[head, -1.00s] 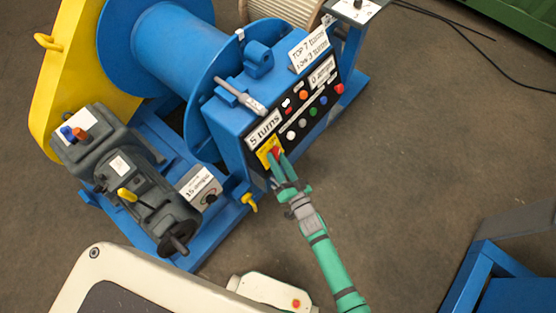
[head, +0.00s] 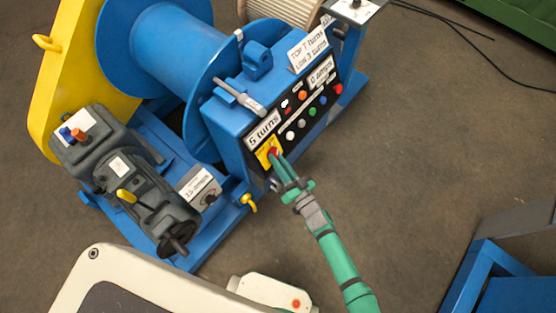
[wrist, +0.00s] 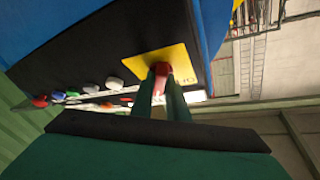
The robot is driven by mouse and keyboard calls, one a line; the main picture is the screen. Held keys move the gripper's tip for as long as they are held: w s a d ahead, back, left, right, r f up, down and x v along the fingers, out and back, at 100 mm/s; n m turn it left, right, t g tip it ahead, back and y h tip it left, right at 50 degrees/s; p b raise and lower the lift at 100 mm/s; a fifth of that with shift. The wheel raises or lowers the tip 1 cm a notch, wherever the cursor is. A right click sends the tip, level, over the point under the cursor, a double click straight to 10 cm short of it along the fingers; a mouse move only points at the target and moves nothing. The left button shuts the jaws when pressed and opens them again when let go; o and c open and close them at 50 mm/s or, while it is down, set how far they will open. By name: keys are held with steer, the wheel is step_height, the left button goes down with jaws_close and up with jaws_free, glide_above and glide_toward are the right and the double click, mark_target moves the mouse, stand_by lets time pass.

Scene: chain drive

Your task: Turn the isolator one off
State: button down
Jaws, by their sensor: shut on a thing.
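The isolator is a red handle on a yellow plate (head: 264,154) at the lower left of the black control panel (head: 300,110). In the wrist view the red handle (wrist: 161,70) stands in front of the yellow plate (wrist: 172,60). My green gripper (head: 276,157) reaches up to it from below right. Its two fingers are shut on the red handle, one on each side. The fingers hide part of the handle, and I cannot read the plate's lettering fully.
Several coloured buttons (head: 310,112) and a "5 turns" label (head: 263,130) sit on the panel near the gripper. A blue drum (head: 165,45) and a grey gearbox with a handwheel (head: 178,240) stand to the left.

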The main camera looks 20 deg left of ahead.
steer(key=n+g+y, duration=0.1)
steer(key=n, duration=0.1)
steer(key=n+g+y, duration=0.1)
steer(key=n, duration=0.1)
steer(key=n+g, duration=0.1)
steer(key=n, duration=0.1)
steer(key=shift+w+f+n+y, duration=0.2)
steer(key=shift+f+n+y, duration=0.1)
steer(key=shift+y, duration=0.1)
steer(key=shift+w+d+r+n+g, duration=0.1)
steer(key=shift+w+n+g, duration=0.1)
steer(key=shift+n+g, duration=1.85)
steer(key=shift+w+d+r+n+g, duration=0.15)
steer(key=shift+n+g, duration=1)
steer(key=shift+n, duration=1.8)
steer(key=shift+w+n+g, duration=0.25)
steer(key=shift+n+g, duration=1.35)
steer(key=shift+n, duration=0.9)
steer(key=c, duration=1.7)
jaws_free()
